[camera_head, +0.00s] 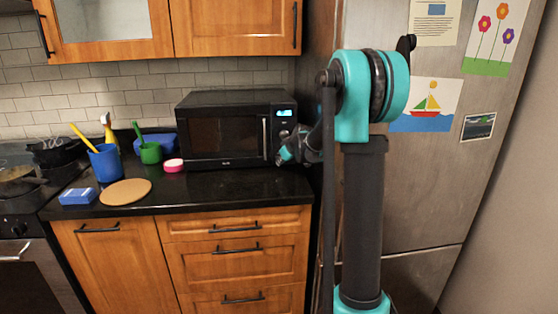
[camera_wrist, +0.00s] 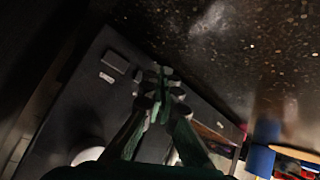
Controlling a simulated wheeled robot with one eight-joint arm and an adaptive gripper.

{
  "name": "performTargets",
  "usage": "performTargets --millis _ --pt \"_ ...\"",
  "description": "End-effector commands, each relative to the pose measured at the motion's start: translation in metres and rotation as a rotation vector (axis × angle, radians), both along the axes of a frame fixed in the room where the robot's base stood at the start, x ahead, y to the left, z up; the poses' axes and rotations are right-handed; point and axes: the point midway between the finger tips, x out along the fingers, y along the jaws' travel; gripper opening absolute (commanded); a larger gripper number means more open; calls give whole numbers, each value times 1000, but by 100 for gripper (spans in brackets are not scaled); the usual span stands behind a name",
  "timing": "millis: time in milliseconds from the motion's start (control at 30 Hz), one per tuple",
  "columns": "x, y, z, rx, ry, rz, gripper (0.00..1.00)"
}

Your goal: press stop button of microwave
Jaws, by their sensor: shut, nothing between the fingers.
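The black microwave (camera_head: 225,135) stands on the counter against the tiled wall, its door closed. Its display (camera_head: 285,112) is lit at the top of the control panel on the right side. My gripper (camera_head: 284,157) is in front of the lower part of that panel and covers the buttons there. In the wrist view my gripper (camera_wrist: 160,78) is shut and empty, its fingertips close to the dark microwave front (camera_wrist: 85,110). A raised dark rectangle (camera_wrist: 115,62) and a small pale one (camera_wrist: 107,78) show beside the fingers. I cannot tell which is the stop button, or whether the fingertips touch the panel.
The fridge (camera_head: 440,190) stands close on the right. The microwave's vertical handle (camera_head: 265,138) is just left of my gripper. On the counter to the left are a blue cup (camera_head: 105,163), a green cup (camera_head: 150,153), a round board (camera_head: 126,191) and a blue box (camera_head: 77,196).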

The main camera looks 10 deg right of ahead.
Motion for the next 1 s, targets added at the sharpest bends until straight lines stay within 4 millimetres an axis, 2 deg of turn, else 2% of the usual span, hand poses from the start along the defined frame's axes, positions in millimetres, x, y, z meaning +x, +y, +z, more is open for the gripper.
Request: performTargets --millis 433,1000 --pt "-5 0 0 0 0 0 0" --pt "-51 0 0 0 0 0 0"
